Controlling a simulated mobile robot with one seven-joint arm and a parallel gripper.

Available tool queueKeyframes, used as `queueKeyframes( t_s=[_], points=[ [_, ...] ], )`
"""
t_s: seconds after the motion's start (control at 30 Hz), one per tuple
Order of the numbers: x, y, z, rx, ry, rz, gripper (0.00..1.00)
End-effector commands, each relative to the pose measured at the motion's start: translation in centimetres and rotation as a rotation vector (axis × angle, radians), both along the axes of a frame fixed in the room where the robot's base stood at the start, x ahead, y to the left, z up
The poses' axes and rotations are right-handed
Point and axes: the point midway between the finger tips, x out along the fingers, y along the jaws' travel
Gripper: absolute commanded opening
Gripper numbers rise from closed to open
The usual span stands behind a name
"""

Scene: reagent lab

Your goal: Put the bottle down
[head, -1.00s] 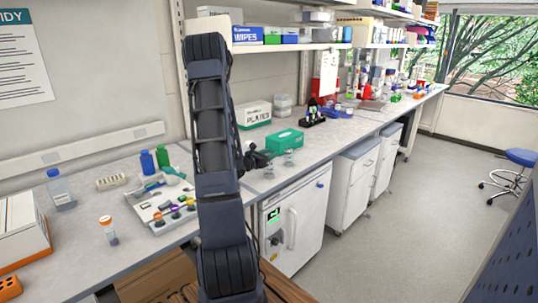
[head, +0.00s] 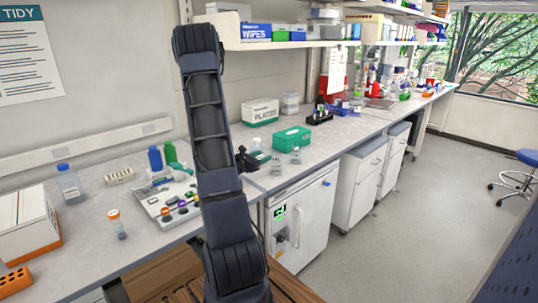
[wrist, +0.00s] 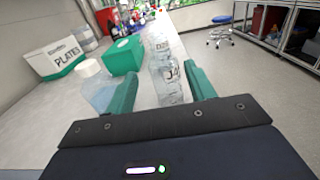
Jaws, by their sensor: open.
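My gripper (wrist: 160,72) is open, with its two teal fingers apart. A clear bottle marked J (wrist: 168,85) stands upright on the bench ahead of the fingers, in the gap between them as seen in the wrist view. A second clear bottle marked D (wrist: 157,46) stands just beyond it. A clear bottle with a white cap (wrist: 98,88) is left of the left finger, partly hidden by it. In the head view two small clear bottles (head: 276,164) (head: 295,155) stand near the bench's front edge. My gripper (head: 246,160) is left of them, partly hidden by my arm.
A green box (head: 292,139) and a white PLATES box (head: 260,112) stand behind the bottles. A grey tray (head: 151,207) with coloured items is left of my arm, beside blue and green bottles (head: 155,158). A shelf (head: 285,44) hangs above. The bench front right of the bottles is clear.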

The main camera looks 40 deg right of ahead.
Motion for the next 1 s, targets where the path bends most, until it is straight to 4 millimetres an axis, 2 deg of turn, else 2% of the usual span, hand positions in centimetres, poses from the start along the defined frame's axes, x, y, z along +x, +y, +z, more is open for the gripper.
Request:
queueKeyframes(
  t_s=[0.2,0.47,0.67,0.8,1.0],
  points=[
    [0.0,2.2,0.0,0.000,-0.001,0.000,0.54],
    [-0.2,2.9,0.5,0.005,-0.020,-0.015,0.54],
    [-2.0,4.7,3.6,0.052,-0.156,-0.120,0.54],
    [-3.9,6.9,5.9,0.114,-0.295,-0.224,0.54],
    [-6.4,10.6,8.2,0.229,-0.498,-0.360,0.54]
  ],
)
